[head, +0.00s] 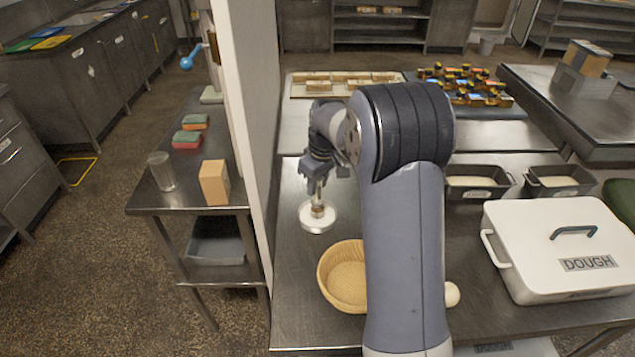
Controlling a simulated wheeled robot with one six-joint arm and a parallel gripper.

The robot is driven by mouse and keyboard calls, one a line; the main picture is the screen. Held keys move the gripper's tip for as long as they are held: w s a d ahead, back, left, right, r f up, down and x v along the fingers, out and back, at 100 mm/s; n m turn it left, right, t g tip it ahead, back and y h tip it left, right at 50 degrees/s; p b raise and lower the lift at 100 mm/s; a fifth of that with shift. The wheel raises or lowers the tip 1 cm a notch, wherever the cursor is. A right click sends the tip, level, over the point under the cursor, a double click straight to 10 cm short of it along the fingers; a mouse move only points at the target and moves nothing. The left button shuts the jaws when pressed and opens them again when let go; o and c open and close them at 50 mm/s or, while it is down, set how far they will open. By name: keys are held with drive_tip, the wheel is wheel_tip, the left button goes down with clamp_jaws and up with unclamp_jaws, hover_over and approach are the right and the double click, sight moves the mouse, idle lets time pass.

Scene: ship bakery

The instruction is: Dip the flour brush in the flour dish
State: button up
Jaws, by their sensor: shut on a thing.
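The flour dish (316,228) is a small round white dish on the steel table, left of my arm. My gripper (317,188) points down above it and is shut on the flour brush (317,207). Only a small brownish part of the brush shows below the fingers. Its lower end overlaps the dish in this view. I cannot tell whether the bristles touch the flour. The brush looks roughly upright.
A round wicker basket (343,270) stands in front of the dish, partly behind my arm. A white box marked DOUGH (560,235) and two loaf tins (478,189) are at the right. A white partition post (245,130) rises close to the table's left edge.

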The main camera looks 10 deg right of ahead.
idle(0.4)
drive_tip(key=shift+r+p, duration=2.65)
drive_tip(key=shift+r, duration=0.85)
drive_tip(key=shift+f, duration=0.1)
